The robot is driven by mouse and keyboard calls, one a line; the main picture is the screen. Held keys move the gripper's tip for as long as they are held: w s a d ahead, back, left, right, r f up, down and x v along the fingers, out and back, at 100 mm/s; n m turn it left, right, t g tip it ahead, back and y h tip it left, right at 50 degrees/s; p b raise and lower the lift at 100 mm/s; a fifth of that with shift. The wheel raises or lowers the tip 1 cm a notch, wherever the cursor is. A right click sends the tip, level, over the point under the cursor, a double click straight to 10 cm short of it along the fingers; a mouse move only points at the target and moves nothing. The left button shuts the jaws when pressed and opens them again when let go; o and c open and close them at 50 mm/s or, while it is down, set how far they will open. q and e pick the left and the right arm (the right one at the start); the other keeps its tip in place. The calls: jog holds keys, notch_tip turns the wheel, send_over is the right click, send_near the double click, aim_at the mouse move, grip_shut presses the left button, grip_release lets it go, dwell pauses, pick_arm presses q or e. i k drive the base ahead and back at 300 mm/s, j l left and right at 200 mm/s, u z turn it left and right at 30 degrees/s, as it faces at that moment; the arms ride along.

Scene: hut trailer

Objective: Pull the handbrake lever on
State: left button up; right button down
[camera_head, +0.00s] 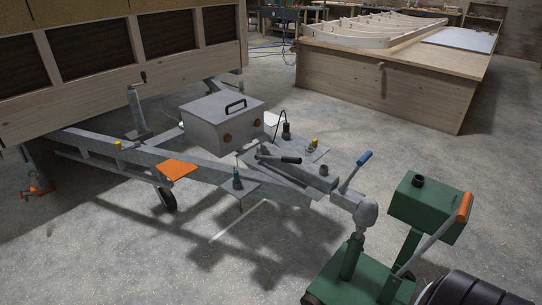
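The grey trailer drawbar (312,181) runs from the wooden hut to a coupling head at the front. A lever with a black grip (291,160) lies low, nearly flat, along the top of the drawbar; it looks like the handbrake lever. A second lever with a blue grip (364,158) stands tilted up nearer the coupling head (366,213). Neither of my grippers shows in the head view, and nothing touches either lever.
A green machine (428,211) with an orange-gripped lever (464,208) stands at the coupling. A grey box (210,130) sits on the frame behind the black-gripped lever. An orange plate (178,170) lies left. Floor (260,270) is clear in front.

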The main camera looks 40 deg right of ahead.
aim_at(292, 160)
jog(key=i+j+z, duration=0.1)
jog(key=i+z, duration=0.2)
jog(key=i, duration=0.15)
jog(key=i+j+z, duration=0.2)
jog(key=i+z, duration=0.15)
jog(key=i+j+z, duration=0.3)
jog(key=i, duration=0.2)
